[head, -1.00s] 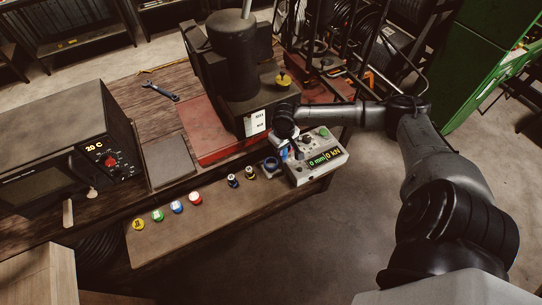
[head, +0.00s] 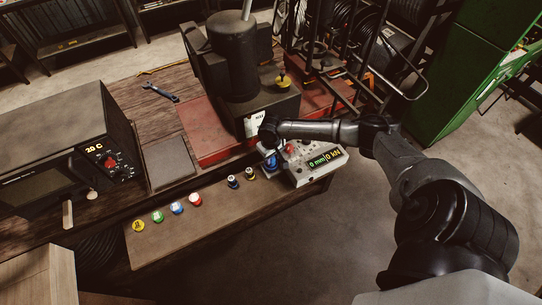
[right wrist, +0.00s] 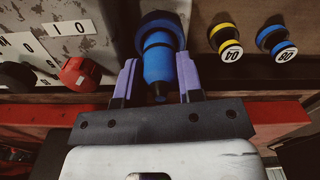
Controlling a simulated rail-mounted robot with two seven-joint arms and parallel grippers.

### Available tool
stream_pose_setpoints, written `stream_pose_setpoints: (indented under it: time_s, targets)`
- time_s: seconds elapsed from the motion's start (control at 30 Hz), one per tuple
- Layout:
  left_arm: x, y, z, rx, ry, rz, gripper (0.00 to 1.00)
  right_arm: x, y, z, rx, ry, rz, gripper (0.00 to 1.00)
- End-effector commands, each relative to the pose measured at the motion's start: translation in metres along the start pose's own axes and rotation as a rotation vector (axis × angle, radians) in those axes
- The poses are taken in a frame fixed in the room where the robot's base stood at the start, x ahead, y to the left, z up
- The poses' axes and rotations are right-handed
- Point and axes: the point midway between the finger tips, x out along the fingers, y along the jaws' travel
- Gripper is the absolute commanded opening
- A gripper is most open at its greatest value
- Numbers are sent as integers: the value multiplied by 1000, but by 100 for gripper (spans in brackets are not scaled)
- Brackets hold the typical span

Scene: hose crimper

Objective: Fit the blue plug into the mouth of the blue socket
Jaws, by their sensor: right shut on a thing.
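The blue plug (right wrist: 159,67) is held between the purple fingers of my right gripper (right wrist: 157,61) in the right wrist view. The dark blue ring of the blue socket (right wrist: 146,24) lies right at the plug's far end, and the two overlap in the picture. I cannot tell whether the plug's end is inside the mouth or just in front of it. In the head view my right gripper (head: 269,146) is over the socket's place at the left end of the control box, and the arm hides most of the plug and socket. My left gripper is not in view.
The pale control box (head: 316,166) with a lit display is beside the gripper. A yellow-ringed spool (right wrist: 226,40) and a blue-ringed spool (right wrist: 277,40) stand close by. Several coloured caps lie on the front ledge (head: 190,225). The dark press (head: 236,65) rises behind.

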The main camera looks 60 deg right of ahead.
Motion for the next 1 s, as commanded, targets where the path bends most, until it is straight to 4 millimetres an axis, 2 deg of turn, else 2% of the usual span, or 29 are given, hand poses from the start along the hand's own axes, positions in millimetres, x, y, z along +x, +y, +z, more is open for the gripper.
stream_pose_setpoints:
  time_s: [0.23,0.27,0.53,0.83,1.0]
  targets:
    - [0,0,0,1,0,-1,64,2,0,0,0,0,-1,4]
    - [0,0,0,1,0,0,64,2,0,0,0,0,0,37]
    - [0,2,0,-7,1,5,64,2,0,0,0,0,0,63]
    - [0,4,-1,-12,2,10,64,-2,0,0,0,0,0,63]
    - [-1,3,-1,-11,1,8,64,-23,1,-1,-1,3,0,63]
